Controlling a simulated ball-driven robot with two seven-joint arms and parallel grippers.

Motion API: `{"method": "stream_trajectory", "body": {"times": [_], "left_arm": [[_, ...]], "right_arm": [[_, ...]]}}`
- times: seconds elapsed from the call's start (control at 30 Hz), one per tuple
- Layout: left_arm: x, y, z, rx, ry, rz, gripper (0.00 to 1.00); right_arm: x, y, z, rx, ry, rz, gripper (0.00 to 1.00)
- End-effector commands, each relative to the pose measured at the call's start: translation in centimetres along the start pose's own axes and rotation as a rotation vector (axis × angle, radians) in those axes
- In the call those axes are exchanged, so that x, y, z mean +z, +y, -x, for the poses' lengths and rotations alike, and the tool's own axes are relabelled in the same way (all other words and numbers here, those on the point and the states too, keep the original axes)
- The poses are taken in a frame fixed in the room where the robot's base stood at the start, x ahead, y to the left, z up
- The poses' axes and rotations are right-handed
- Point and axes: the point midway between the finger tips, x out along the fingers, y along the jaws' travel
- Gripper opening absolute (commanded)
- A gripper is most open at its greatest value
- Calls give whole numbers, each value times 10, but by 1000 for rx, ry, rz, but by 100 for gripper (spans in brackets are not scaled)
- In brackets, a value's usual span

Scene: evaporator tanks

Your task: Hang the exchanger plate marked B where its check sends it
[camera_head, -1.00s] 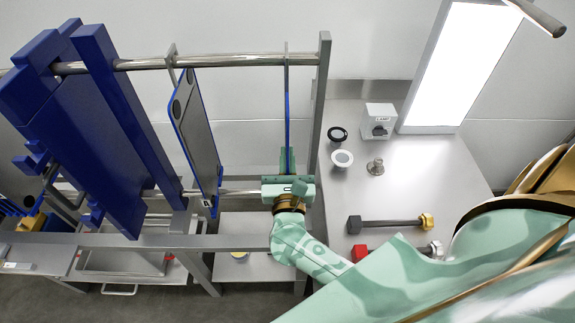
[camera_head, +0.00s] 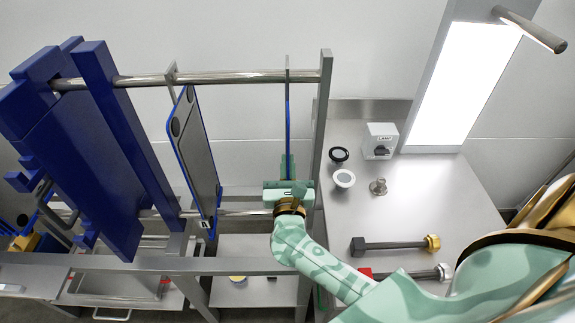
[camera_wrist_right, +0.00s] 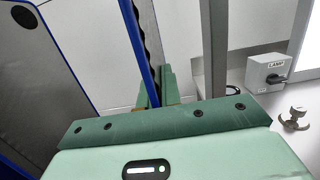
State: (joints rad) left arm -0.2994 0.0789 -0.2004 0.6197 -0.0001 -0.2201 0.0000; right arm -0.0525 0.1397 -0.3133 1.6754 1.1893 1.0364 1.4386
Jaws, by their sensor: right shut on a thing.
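My right gripper (camera_head: 287,172) is shut on a thin blue-edged exchanger plate (camera_head: 287,124), seen nearly edge-on beside the rack's right end post. The plate also shows edge-on in the right wrist view (camera_wrist_right: 141,45), between the green fingers. Its top is at the upper rail (camera_head: 225,78); I cannot tell if it bears on it. Another exchanger plate (camera_head: 196,150), grey with a blue edge, hangs to its left, turned slightly. It also fills the left of the right wrist view (camera_wrist_right: 40,80). No letter B is readable on either plate. My left gripper is not in view.
Thick blue press plates (camera_head: 85,150) fill the rack's left. Right of the end post (camera_head: 321,130), a steel bench holds a lamp switch box (camera_head: 380,141), black and white round pieces, a metal knob and two hammer-like tools (camera_head: 395,245). A lit panel (camera_head: 465,85) stands behind.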

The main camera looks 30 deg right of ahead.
Motion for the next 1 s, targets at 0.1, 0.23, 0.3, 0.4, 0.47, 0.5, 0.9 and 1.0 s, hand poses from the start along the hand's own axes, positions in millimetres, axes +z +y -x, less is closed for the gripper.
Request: {"method": "stream_trajectory", "body": {"times": [0.1, 0.23, 0.3, 0.4, 0.47, 0.5, 0.9, 1.0], "left_arm": [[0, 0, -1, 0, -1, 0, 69], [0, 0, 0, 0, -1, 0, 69], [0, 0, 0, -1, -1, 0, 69], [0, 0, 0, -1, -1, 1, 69], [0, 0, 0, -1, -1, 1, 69], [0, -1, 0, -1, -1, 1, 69], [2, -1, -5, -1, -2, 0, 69], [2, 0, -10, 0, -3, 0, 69]], "right_arm": [[1, 0, 0, 0, -3, -1, 0], [1, 0, 0, 0, -3, -1, 0], [1, 0, 0, 0, -3, -1, 8], [1, 0, 0, 0, -3, -1, 31], [1, 0, 0, 0, -2, -1, 31], [0, 0, 0, 0, -2, 0, 31], [-3, 0, 32, 2, 4, -1, 31], [-4, 0, 59, 1, 5, -1, 31]]}}
